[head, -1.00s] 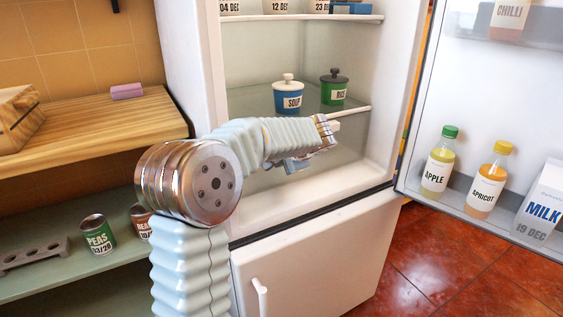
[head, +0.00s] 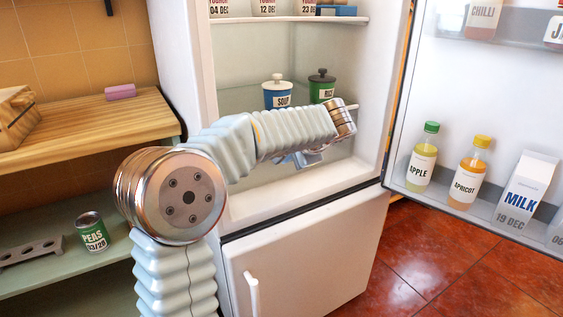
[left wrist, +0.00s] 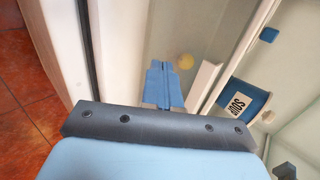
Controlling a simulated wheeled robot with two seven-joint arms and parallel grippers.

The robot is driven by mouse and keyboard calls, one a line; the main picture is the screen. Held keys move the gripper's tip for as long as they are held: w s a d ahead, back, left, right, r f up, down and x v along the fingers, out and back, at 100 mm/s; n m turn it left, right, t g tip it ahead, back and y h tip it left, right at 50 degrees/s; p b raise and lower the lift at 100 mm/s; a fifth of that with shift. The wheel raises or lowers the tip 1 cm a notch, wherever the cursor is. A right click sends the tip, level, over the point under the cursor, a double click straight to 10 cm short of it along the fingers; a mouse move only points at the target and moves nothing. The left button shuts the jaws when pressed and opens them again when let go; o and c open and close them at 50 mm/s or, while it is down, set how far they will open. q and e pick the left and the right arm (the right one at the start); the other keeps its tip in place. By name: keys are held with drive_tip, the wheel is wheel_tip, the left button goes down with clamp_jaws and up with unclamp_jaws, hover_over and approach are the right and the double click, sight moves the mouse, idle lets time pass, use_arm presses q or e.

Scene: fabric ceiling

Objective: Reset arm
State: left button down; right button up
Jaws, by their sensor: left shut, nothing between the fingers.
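My left arm reaches from the bottom of the head view into the open fridge (head: 232,207). Its wrist end is in front of the shelf with the soup pot and the rice pot. In the left wrist view my left gripper (left wrist: 163,82) shows its blue fingers together, shut and empty. In the head view the arm hides most of the gripper; only a bluish part shows below the wrist. The blue soup pot (head: 277,97) with a white lid stands near the wrist, and the green rice pot (head: 321,90) stands behind it. My right gripper is not in view.
The fridge door (head: 400,150) stands open on the right, holding an apple bottle (head: 422,160), an apricot bottle (head: 467,177) and a milk carton (head: 525,190). A wooden counter (head: 90,125) and a lower shelf with a peas can (head: 92,233) are left. Red floor shows at lower right.

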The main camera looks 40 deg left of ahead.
use_arm(q)
drive_tip(key=d+f+m+h, duration=0.1)
drive_tip(key=d+f+h, duration=0.1)
drive_tip(key=d+f, duration=0.55)
drive_tip(key=d+f+m+g+h, duration=0.1)
drive_tip(key=d+f+h, duration=0.25)
drive_tip(key=f, duration=0.75)
drive_tip(key=d+f+h, duration=0.1)
drive_tip(key=d+f, duration=0.5)
drive_tip(key=f, duration=0.3)
drive_tip(key=s+d+f+n+h, duration=0.2)
drive_tip(key=s+d+f, duration=0.2)
drive_tip(key=s+f, duration=0.3)
drive_tip(key=s+d+f+n+g+h, duration=0.1)
drive_tip(key=s+d+f+n+h, duration=0.1)
drive_tip(key=s+f, duration=0.6)
drive_tip(key=s+d+f+n+g+h, duration=0.1)
drive_tip(key=s+d+f+n+h, duration=0.1)
drive_tip(key=s+d+f+n, duration=0.2)
drive_tip(key=s+d+f, duration=0.3)
drive_tip(key=shift+s+f, duration=0.15)
drive_tip(key=shift+s, duration=0.15)
